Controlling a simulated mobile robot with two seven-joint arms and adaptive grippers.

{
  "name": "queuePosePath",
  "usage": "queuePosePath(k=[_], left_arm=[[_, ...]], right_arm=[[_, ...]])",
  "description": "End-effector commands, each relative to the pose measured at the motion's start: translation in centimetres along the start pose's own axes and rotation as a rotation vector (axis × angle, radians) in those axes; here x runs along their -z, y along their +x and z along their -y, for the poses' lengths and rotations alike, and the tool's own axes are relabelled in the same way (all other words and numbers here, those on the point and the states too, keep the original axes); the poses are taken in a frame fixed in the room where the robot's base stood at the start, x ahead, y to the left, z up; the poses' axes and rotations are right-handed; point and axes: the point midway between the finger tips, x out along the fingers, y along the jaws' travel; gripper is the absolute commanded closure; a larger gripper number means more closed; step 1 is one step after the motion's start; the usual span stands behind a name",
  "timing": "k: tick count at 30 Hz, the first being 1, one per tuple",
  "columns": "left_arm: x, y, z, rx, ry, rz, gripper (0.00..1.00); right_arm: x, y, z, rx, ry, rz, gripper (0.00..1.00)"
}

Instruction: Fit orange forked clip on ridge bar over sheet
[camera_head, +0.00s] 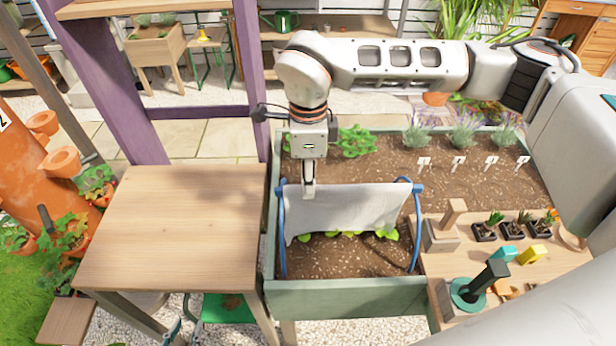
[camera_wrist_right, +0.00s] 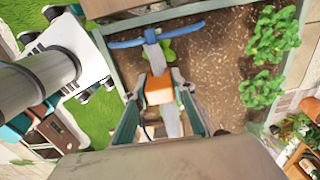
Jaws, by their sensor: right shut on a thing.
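The grey-white sheet (camera_head: 345,208) hangs over the ridge between two blue hoops (camera_head: 416,225). My right gripper (camera_head: 309,192) points down at the sheet's top edge, left of its middle. In the right wrist view the same gripper (camera_wrist_right: 161,88) is shut on the orange clip (camera_wrist_right: 158,92). The clip lies in line with the grey ridge strip; I cannot tell whether its fork is around the bar or just above it. The near blue hoop (camera_wrist_right: 125,43) shows beyond it. The clip is hidden in the head view.
The planter's green wall (camera_head: 340,300) encloses soil, with seedlings (camera_head: 345,235) under the sheet. The wooden table (camera_head: 175,220) at left is bare.

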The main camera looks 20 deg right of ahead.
Motion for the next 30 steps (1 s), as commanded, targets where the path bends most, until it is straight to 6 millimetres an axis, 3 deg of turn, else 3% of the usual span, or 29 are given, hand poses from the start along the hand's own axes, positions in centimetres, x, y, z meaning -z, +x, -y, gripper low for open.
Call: queuePosePath(k=[15,16,18,30], left_arm=[[-0.8,0.4,-0.2,-0.002,-0.001,0.005,0.72],[-0.8,0.4,-0.2,-0.001,-0.001,0.004,0.72],[-0.7,0.3,-0.2,-0.001,-0.001,0.004,0.72],[-0.6,0.3,-0.1,-0.001,0.000,0.002,0.72]], right_arm=[[0.0,1.2,0.0,0.000,0.000,-0.001,0.91],[0.0,1.2,0.0,0.000,0.000,-0.001,0.71],[0.0,1.1,0.0,0.000,0.000,-0.001,0.56],[0.0,0.7,0.1,0.001,0.000,0.000,0.56]])
